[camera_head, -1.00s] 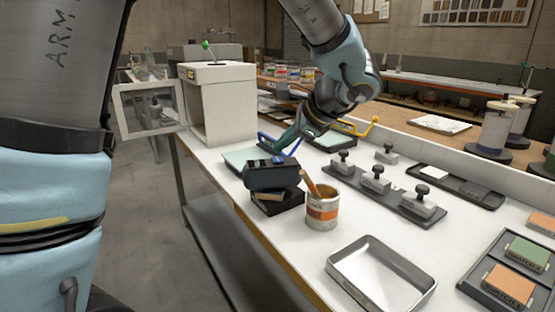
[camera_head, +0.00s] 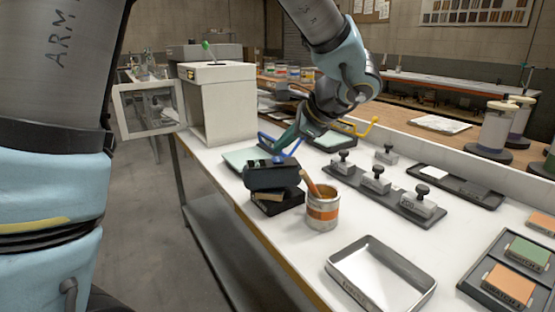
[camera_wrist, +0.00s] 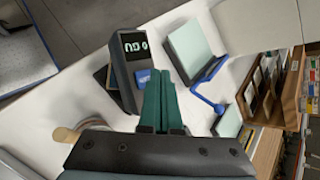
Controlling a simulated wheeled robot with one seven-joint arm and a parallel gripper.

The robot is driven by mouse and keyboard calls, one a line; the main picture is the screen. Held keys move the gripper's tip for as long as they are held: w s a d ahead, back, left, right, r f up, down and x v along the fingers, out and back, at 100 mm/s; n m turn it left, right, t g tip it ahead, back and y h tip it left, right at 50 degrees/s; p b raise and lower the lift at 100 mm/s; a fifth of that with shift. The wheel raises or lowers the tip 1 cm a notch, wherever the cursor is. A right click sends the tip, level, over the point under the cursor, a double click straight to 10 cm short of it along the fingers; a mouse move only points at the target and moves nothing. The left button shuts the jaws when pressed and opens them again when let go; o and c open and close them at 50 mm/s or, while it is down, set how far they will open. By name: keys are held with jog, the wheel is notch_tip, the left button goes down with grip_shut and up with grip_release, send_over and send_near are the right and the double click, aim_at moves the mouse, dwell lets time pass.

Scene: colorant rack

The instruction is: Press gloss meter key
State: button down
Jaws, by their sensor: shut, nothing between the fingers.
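The gloss meter (camera_head: 272,177) is a dark box-shaped device resting on a dark block on the white bench. In the wrist view the meter (camera_wrist: 128,70) shows a lit display with white characters and a blue key (camera_wrist: 143,77) beside it. My gripper (camera_head: 284,152) is shut and empty, pointing down over the meter's top. In the wrist view its green fingers (camera_wrist: 160,80) lie together, with their tips right next to the blue key. I cannot tell whether the tips touch the key.
A paint can (camera_head: 322,210) with a stick stands just right of the meter. A metal tray (camera_head: 381,275) lies in front. A rack of knobbed weights (camera_head: 385,193) is to the right. A blue-handled panel (camera_wrist: 193,52) lies beside the meter, near my fingers.

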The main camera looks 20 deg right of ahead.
aim_at(282, 160)
jog(key=shift+f+b, duration=0.4)
jog(key=shift+f, duration=0.05)
jog(key=shift+f+b, duration=0.3)
jog(key=shift+f, duration=0.05)
dwell(0.6)
jog(key=shift+r, duration=0.1)
jog(key=shift+r+p, duration=0.55)
jog(key=shift+r, duration=0.2)
notch_tip(282, 160, up, 5)
jog(key=p, duration=0.4)
dwell(0.4)
dwell(0.5)
